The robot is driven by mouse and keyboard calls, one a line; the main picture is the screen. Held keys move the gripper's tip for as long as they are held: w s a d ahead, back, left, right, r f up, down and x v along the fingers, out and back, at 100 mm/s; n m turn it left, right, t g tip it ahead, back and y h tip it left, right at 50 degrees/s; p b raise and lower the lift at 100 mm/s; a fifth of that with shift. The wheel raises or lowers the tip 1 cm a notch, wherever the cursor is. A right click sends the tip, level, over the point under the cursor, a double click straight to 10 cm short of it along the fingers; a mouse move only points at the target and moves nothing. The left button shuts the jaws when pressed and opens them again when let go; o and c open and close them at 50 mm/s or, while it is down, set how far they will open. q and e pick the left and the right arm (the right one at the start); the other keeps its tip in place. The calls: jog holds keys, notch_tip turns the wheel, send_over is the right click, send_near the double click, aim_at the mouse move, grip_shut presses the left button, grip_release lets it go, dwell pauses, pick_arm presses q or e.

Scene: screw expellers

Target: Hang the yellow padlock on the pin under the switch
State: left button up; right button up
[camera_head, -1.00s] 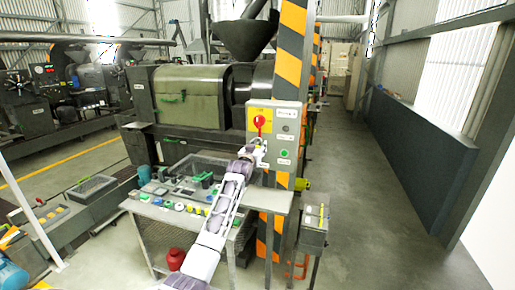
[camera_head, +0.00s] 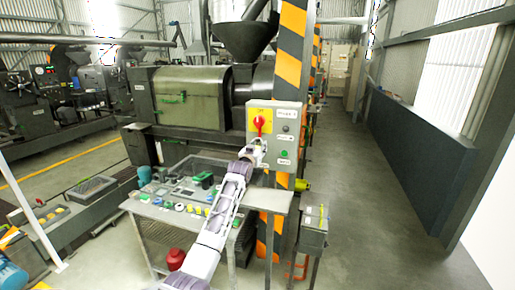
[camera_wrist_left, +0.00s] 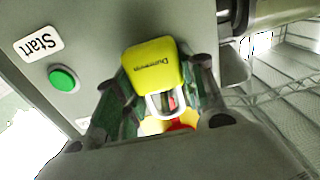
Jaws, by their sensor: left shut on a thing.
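The yellow padlock (camera_wrist_left: 152,66) is held between the dark green fingers of my left gripper (camera_wrist_left: 162,88) in the left wrist view. Its metal shackle (camera_wrist_left: 166,104) points toward the red switch (camera_wrist_left: 184,121), which shows partly behind it. In the head view my left gripper (camera_head: 258,154) is in front of the switch panel, just below the red switch (camera_head: 259,123) on its yellow plate. I cannot make out the padlock there. The pin is hidden, and I cannot tell whether the shackle touches it. My right gripper is not in view.
A green start button (camera_wrist_left: 64,79) is on the grey panel (camera_head: 287,113). Below the panel stands a table (camera_head: 140,208) with several locks and small parts. A striped post (camera_head: 290,60) rises behind the panel. A grey box (camera_head: 313,225) stands to the right.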

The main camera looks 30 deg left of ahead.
pick_arm(q)
jog(key=shift+w+a+f, duration=0.1)
dwell(0.6)
jog(key=o, duration=0.7)
jog(key=shift+o, duration=1.2)
jog(key=shift+w+f, duration=0.1)
jog(key=shift+f, duration=0.05)
jog(key=shift+o, duration=1)
jog(key=shift+w+f, duration=0.2)
jog(key=shift+w, duration=0.05)
jog(key=shift+w+f, duration=0.25)
jog(key=shift+f, duration=0.1)
jog(key=shift+s, duration=0.1)
